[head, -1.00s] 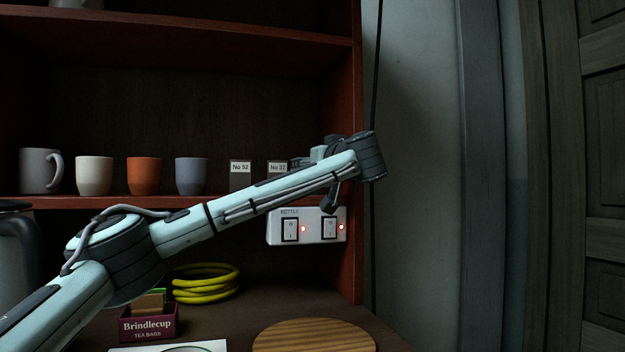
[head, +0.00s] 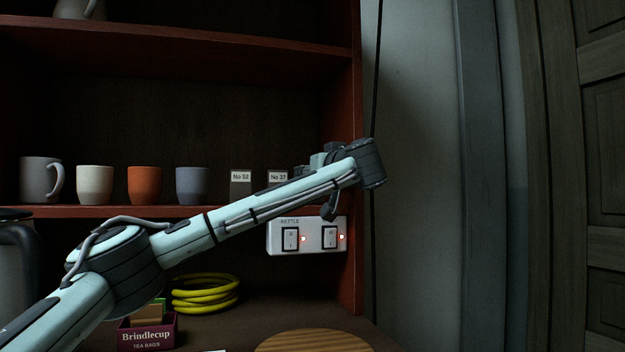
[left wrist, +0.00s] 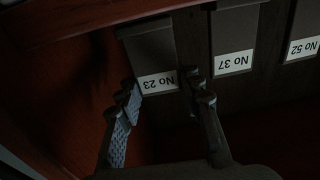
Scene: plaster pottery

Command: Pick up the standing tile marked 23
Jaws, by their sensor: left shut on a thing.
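The tile marked No 23 (left wrist: 152,52) is dark with a white label and appears upside down in the left wrist view. My left gripper (left wrist: 162,93) has one finger on each side of it and is shut on it near the label. The tile marked No 37 (left wrist: 235,35) stands beside it; in the head view it is partly behind my arm (head: 277,180). The tile marked No 52 (head: 240,187) stands further left on the shelf. In the head view the tile marked 23 is hidden behind my left arm. My right gripper is not in view.
A grey mug (head: 38,180) and several cups, one orange (head: 145,186), stand left along the shelf (head: 130,211). A switch panel (head: 307,236) is below the shelf. The cabinet's red side wall (head: 352,110) is close to the gripper.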

